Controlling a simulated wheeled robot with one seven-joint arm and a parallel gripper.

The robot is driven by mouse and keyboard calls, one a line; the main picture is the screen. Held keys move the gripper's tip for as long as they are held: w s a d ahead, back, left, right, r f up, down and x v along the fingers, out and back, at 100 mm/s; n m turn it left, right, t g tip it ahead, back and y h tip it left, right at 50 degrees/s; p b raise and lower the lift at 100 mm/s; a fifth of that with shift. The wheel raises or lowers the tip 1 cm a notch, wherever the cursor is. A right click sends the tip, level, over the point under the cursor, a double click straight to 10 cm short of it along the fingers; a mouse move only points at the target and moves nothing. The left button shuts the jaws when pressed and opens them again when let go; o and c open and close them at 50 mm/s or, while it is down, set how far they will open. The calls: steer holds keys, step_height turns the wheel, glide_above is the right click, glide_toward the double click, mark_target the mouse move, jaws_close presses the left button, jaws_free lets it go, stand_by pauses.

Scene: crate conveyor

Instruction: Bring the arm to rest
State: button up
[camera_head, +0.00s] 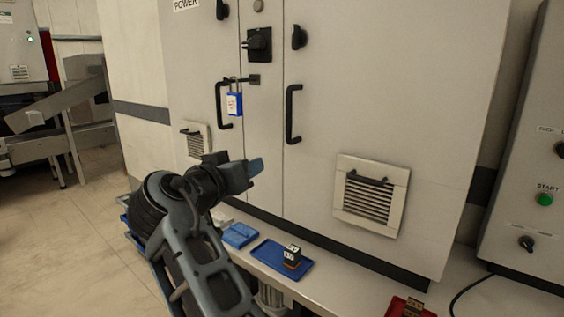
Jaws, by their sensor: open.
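My arm rises from the bottom of the view, and my gripper (254,168) is at its end, in front of the cabinet's lower doors. The gripper points right and looks empty, with bluish fingertips. The fingers overlap in this view, so the gap between them is hard to see. It is apart from the blue padlock (234,104) that hangs above it by the left door handle (222,106).
A tall cabinet (400,100) with a vent (371,197) fills the middle. On the ledge below are a blue tray (262,258) holding a small dark block (292,256), a blue box (239,235) and a red tray (398,304). A panel with a green START button (544,200) stands right.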

steer(key=s+d+f+n+g+y+p, duration=0.15)
steer(key=s+d+f, duration=0.25)
steer(key=f, duration=0.6)
steer(key=s+d+f+n+t+y+b, duration=0.1)
steer(key=s+d+f+n+y, duration=0.2)
steer(key=f, duration=0.7)
steer(key=s+d+f+g+y+p, duration=0.1)
steer(key=s+d+f, duration=0.45)
steer(key=s, duration=0.25)
steer(key=s+d+f+g+y+p, duration=0.1)
steer(key=s+d+f+y, duration=0.1)
steer(key=s+d+f, duration=0.55)
steer(key=s+d+f+v, duration=0.1)
steer(key=f+v, duration=0.1)
steer(key=v, duration=0.8)
steer(key=s+d+f+v, duration=0.1)
steer(key=d+f+v, duration=0.1)
steer(key=v, duration=0.9)
steer(key=s+d+r+m+t+h+p, duration=0.1)
steer(key=s+d+r+m+t, duration=0.1)
steer(key=s+r, duration=1)
steer(key=shift+s+d+r+m+p, duration=0.35)
steer(key=shift+d+m, duration=0.3)
steer(key=shift+d, duration=0.4)
steer(key=shift+w, duration=0.1)
